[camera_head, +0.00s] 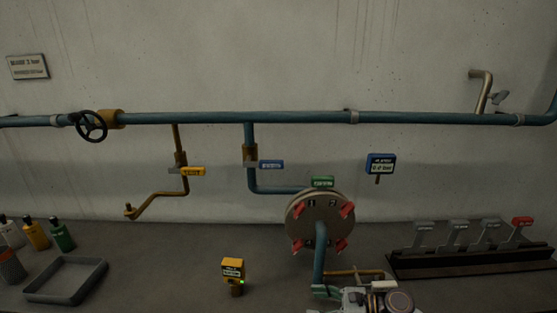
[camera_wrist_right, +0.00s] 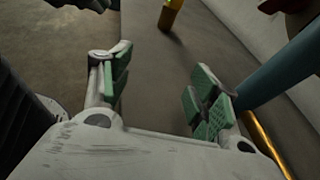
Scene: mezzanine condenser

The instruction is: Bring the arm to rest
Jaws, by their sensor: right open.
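My right gripper (camera_head: 350,289) shows at the bottom of the head view, just below the round flange cover and beside the blue pipe running down from it. In the right wrist view the gripper (camera_wrist_right: 163,90) has its two green-padded fingers spread apart. Only grey surface shows between them, so it is empty. The blue pipe (camera_wrist_right: 285,75) passes close to the right-hand finger, with a thin brass pipe (camera_wrist_right: 262,138) beside it; whether either touches the gripper I cannot tell. My left gripper is in neither view.
The round cover (camera_head: 318,212) with red clamps stands above my gripper. A small yellow device (camera_head: 233,269) with a green light is to its left. A grey tray (camera_head: 66,280) and bottles (camera_head: 62,235) are far left. A lever rack (camera_head: 470,262) is right. Open bench lies left of the yellow device.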

